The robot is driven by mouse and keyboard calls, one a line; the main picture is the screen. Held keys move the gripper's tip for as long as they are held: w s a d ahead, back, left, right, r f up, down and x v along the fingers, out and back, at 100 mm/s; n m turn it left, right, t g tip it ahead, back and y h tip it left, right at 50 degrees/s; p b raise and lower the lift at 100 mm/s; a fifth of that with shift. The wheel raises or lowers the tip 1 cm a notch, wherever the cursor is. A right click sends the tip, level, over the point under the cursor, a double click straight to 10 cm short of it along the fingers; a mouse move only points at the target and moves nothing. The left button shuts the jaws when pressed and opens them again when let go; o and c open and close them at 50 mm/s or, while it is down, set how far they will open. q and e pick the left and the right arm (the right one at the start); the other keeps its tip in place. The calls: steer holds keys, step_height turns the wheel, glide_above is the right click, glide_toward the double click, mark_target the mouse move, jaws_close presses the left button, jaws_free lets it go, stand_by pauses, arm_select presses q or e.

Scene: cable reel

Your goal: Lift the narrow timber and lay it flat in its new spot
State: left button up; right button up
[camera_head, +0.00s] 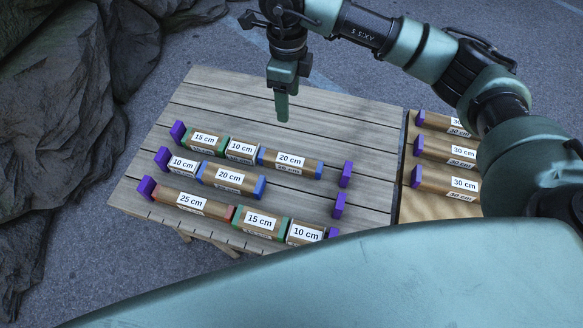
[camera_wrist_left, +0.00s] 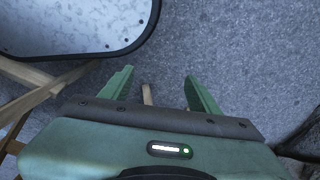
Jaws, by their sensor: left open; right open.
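Labelled timbers lie in three rows on the slatted wooden table. The back row holds 15 cm (camera_head: 205,139), 10 cm (camera_head: 241,150) and 20 cm (camera_head: 290,161) pieces. The middle row holds 10 cm (camera_head: 184,164) and 20 cm (camera_head: 230,178) pieces. The front row holds 25 cm (camera_head: 193,203), 15 cm (camera_head: 260,221) and 10 cm (camera_head: 304,233) pieces. I cannot tell which is the narrow timber. My right gripper (camera_head: 282,106) points down, empty, above the table's back part, behind the back row. My left gripper (camera_wrist_left: 157,82) is open and empty over the grey floor.
Purple end blocks (camera_head: 345,174) bound the rows. The middle row has a wide gap at its right; the back row's gap is smaller. A second table (camera_head: 436,214) at right holds 30 cm timbers (camera_head: 455,184). Dark rocks (camera_head: 55,120) stand at left. My teal body covers the lower right.

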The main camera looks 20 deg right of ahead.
step_height(320, 180, down, 11)
steer(key=b, duration=1.7)
glide_above(290, 160)
step_height(290, 160, down, 8)
steer(key=shift+w+a+r, duration=0.1)
steer(key=shift+r, duration=0.05)
steer(key=shift+f, duration=1.3)
steer(key=f+b, duration=0.1)
steer(key=f, duration=0.4)
steer(key=shift+d, duration=0.2)
steer(key=shift+f, duration=0.3)
arm_select(q)
steer(key=w+d+f+t, duration=0.1)
steer(key=w, duration=0.8)
steer(key=shift+d+f, duration=0.15)
steer(key=shift+f, duration=0.25)
arm_select(e)
jaws_close()
